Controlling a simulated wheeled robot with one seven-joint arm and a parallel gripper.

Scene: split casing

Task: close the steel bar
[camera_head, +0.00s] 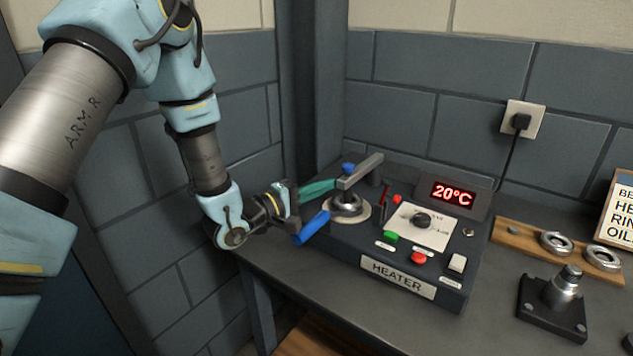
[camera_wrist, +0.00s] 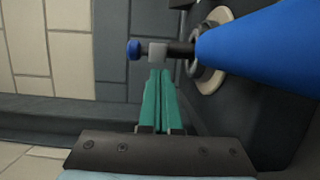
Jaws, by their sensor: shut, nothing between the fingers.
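The steel bar (camera_head: 362,169) is a grey square bar at the back left of the heater (camera_head: 398,276). Its near end is above a round pale plate with a dark metal post or ring (camera_head: 347,204), and its other end points to the back right. A blue knob (camera_head: 348,168) is at its near end. In the wrist view the bar's square end (camera_wrist: 157,52) and the blue knob (camera_wrist: 133,50) are just beyond my fingertips. My gripper (camera_head: 334,183) has teal fingers, shut and empty, pointing at this end. I cannot tell whether they touch it.
A blue cylindrical handle (camera_head: 312,228) juts out beside my fingers and is large in the wrist view (camera_wrist: 255,45). The heater has knobs and a 20°C display (camera_head: 452,195). Rings on a wooden board (camera_head: 556,243) and a black stand (camera_head: 553,300) are to the right.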

